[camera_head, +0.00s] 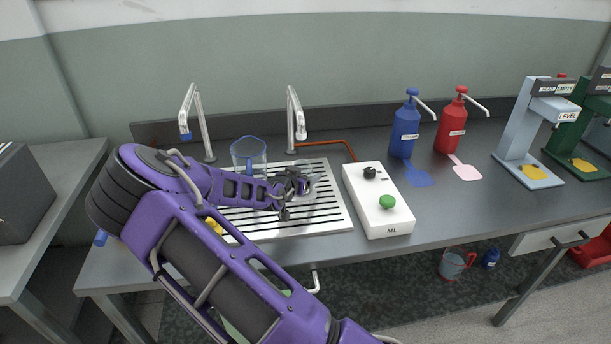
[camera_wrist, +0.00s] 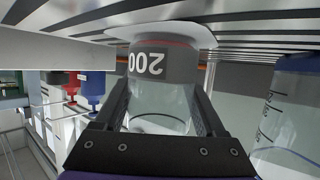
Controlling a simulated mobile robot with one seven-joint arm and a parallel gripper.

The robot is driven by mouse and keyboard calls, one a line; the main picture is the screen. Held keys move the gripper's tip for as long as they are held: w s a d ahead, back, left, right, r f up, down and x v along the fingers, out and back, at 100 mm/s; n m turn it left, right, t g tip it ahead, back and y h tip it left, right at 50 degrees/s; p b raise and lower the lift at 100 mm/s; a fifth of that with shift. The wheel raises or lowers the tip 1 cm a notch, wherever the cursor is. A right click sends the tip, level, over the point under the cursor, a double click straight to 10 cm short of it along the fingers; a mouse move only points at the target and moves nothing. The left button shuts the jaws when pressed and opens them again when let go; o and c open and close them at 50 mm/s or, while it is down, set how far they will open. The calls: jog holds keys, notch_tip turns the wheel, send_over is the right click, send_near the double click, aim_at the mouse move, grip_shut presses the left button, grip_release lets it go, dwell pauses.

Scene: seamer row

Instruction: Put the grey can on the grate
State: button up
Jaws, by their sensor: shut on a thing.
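The grey can (camera_wrist: 165,68) is clear-walled with a dark grey band marked "200". It stands between the fingers of my gripper (camera_wrist: 163,95), which is shut on it. The wrist view is upside down, so the number reads inverted and the can is upright. Its base meets a pale round disc (camera_wrist: 158,33) at the slatted grate (camera_wrist: 262,28); I cannot tell whether it bears weight there. In the head view my gripper (camera_head: 298,187) is over the right part of the grate (camera_head: 334,213), and the arm hides part of the can.
A clear blue-rimmed jug (camera_head: 248,148) stands at the grate's back left. Two taps (camera_head: 195,110) rise behind the grate. A white box (camera_head: 378,200) with a black knob and a green button stands to its right. Blue (camera_head: 404,130) and red (camera_head: 451,128) pump bottles stand farther right.

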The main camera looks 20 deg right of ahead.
jog(key=o, duration=1.4)
jog(key=shift+f, duration=0.1)
jog(key=shift+s+a+r, duration=0.2)
jog(key=shift+r, duration=0.05)
jog(key=p+v, duration=0.2)
jog(key=v, duration=0.9)
jog(key=shift+s+a+r, duration=0.15)
